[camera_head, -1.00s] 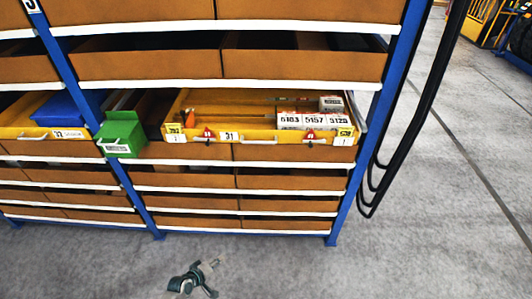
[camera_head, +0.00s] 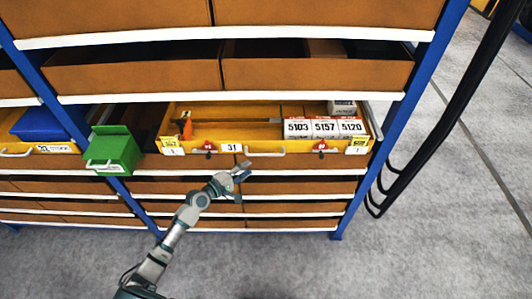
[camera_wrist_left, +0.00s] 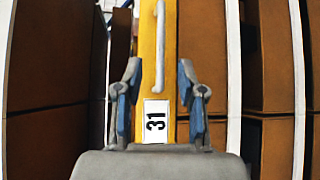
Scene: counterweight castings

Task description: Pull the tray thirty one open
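Tray thirty one (camera_head: 190,154) is a yellow tray in the shelf rack, with a white label "31" (camera_head: 231,147) on its front. A white bar handle (camera_head: 265,154) sits right of the label. My left gripper (camera_head: 243,181) is below the tray front in the head view, apart from the handle. In the left wrist view, its two fingers (camera_wrist_left: 158,70) are spread and empty. Between them show the yellow front, the "31" label (camera_wrist_left: 156,121) turned sideways and the white handle (camera_wrist_left: 160,45) beyond. My right gripper is out of view.
White boxes marked 5103, 5157 and 5120 (camera_head: 323,128) stand in the tray's right part. Red clips (camera_head: 209,148) are on its front. A green bin (camera_head: 112,150) juts out at its left, beside a blue rack post (camera_head: 57,92).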

